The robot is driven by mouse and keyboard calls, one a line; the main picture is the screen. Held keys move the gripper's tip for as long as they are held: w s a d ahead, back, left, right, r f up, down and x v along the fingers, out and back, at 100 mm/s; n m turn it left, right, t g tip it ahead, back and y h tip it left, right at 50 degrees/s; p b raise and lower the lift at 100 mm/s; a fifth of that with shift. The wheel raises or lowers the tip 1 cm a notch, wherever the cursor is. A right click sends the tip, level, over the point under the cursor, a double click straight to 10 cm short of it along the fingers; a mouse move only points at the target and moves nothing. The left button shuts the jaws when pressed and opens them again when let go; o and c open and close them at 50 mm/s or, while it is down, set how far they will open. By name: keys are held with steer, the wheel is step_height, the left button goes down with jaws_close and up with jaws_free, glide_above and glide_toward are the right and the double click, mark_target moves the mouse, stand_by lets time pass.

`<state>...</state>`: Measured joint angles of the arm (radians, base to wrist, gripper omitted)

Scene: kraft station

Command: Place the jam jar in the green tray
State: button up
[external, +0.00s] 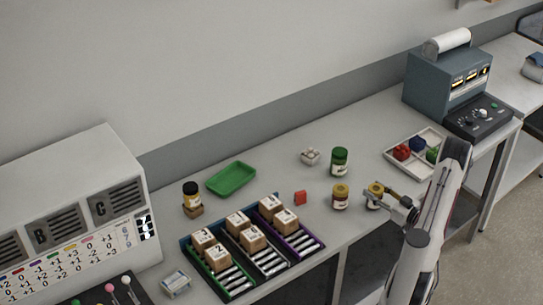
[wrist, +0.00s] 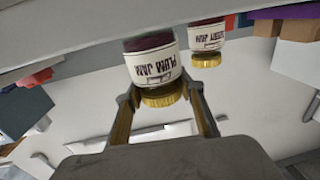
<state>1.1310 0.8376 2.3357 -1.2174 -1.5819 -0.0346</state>
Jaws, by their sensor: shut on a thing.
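My gripper (external: 376,198) is shut on a plum jam jar (external: 375,189) with a gold lid, right of the table's middle. In the wrist view the jar (wrist: 153,66) sits between the two fingers (wrist: 160,108), its label reading PLUM JAM. I cannot tell whether it touches the table. A second jam jar (external: 340,197) with a gold lid stands just left of it; it also shows in the wrist view (wrist: 207,40). The green tray (external: 231,178) lies empty farther left, near the wall.
A green-lidded jar (external: 340,162) stands behind the jam jars. A dark-lidded jar (external: 190,195) stands on a small box by the tray. A divided white tray (external: 405,166) is at right.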

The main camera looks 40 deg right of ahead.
mark_target(382, 196)
steer(key=shift+f, duration=0.1)
steer(key=o, duration=1.4)
steer(key=shift+f, duration=0.15)
steer(key=shift+s+d, duration=0.1)
steer(key=shift+s, duration=0.95)
steer(key=shift+s+d+f, duration=0.1)
steer(key=shift+s+d, duration=0.15)
steer(key=shift+s, duration=0.5)
steer(key=shift+s+d+f, duration=0.1)
steer(key=shift+s+d, duration=0.15)
steer(key=shift+s, duration=0.5)
steer(key=shift+s+d, duration=0.1)
steer(key=shift+s, duration=1.2)
steer(key=shift+o, duration=0.6)
